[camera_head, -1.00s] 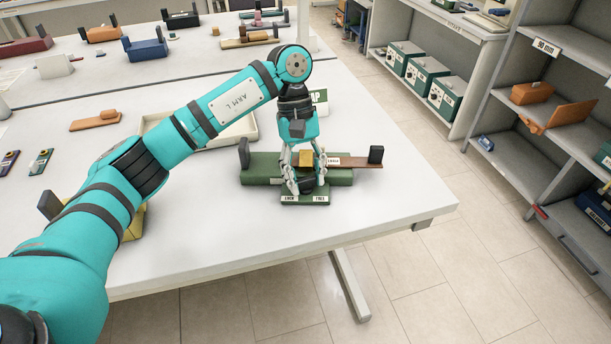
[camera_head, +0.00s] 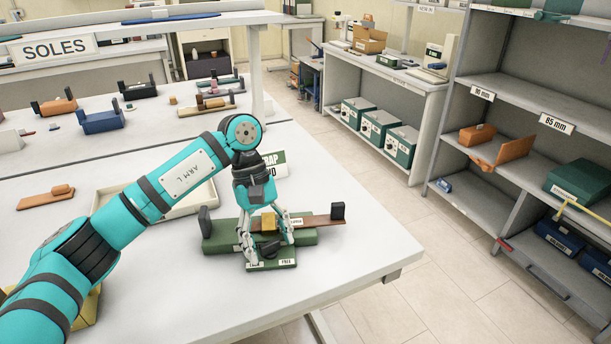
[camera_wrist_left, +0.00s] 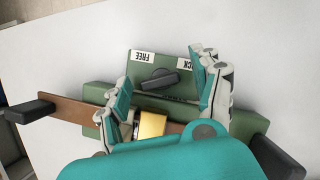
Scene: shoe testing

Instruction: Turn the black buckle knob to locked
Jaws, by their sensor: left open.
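The black buckle knob (camera_head: 268,249) sits on the front plate of a green strap fixture (camera_head: 222,239). In the left wrist view the knob (camera_wrist_left: 157,79) lies nearly crosswise, slightly tilted. A FREE label (camera_wrist_left: 145,56) is at its left, and a partly hidden LOCK label (camera_wrist_left: 186,64) is at its right. A brown strap (camera_head: 322,220) runs along the fixture through a gold buckle (camera_head: 268,222). My left gripper (camera_head: 270,248) points down over the fixture, open, its fingers on either side of the knob with visible gaps. My right gripper is out of view.
A pale tray (camera_head: 178,208) lies behind my left arm. Shelves (camera_head: 520,85) stand beyond the aisle.

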